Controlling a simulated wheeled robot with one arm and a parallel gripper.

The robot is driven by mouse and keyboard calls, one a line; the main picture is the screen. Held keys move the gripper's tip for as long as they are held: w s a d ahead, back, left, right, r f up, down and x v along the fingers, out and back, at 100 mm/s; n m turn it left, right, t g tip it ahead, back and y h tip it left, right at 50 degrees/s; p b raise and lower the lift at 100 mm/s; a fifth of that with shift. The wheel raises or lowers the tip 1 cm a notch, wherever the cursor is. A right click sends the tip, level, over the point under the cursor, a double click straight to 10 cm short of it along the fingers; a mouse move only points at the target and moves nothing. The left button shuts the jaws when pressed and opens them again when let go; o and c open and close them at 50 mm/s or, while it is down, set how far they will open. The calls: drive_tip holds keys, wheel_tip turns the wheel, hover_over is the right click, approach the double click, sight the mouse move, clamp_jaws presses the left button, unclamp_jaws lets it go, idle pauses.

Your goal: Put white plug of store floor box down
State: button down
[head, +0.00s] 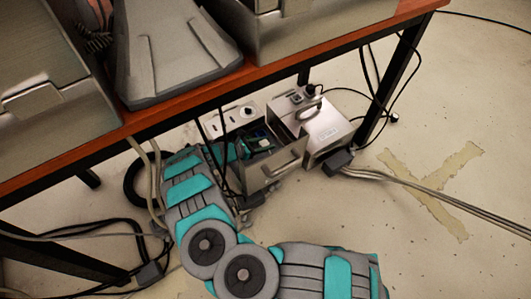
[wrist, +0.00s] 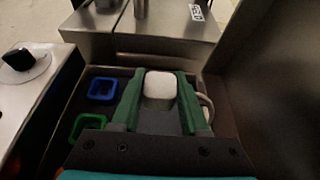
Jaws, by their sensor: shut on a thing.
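The white plug (wrist: 158,86) is between the two green fingers of my gripper (wrist: 162,78) in the wrist view, and the gripper is shut on it. The store floor box (head: 288,172) is an open metal box under the table in the head view. My gripper is over its dark interior. In the wrist view, a blue square frame (wrist: 102,90) and a green square frame (wrist: 88,128) lie in the box, left of the fingers. A pale cable loop (wrist: 206,106) shows at the right finger. The plug's underside is hidden, so I cannot tell whether it touches the box floor.
A metal case with a handle (head: 318,127) stands right of the box. A panel with a black knob (wrist: 20,62) is at the left. The table's wooden edge (head: 285,66) hangs over the area, with cables (head: 210,150) dangling nearby. Open floor lies at the right.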

drive_tip(key=shift+f+b, duration=0.55)
drive_tip(key=shift+f, duration=2)
drive_tip(key=shift+c, duration=2.1)
unclamp_jaws()
drive_tip(key=shift+f, duration=0.15)
drive_tip(key=shift+s+a+r, duration=0.2)
drive_tip(key=shift+a+r, duration=0.1)
drive_tip(key=v, duration=1.1)
drive_tip(key=shift+p, duration=0.4)
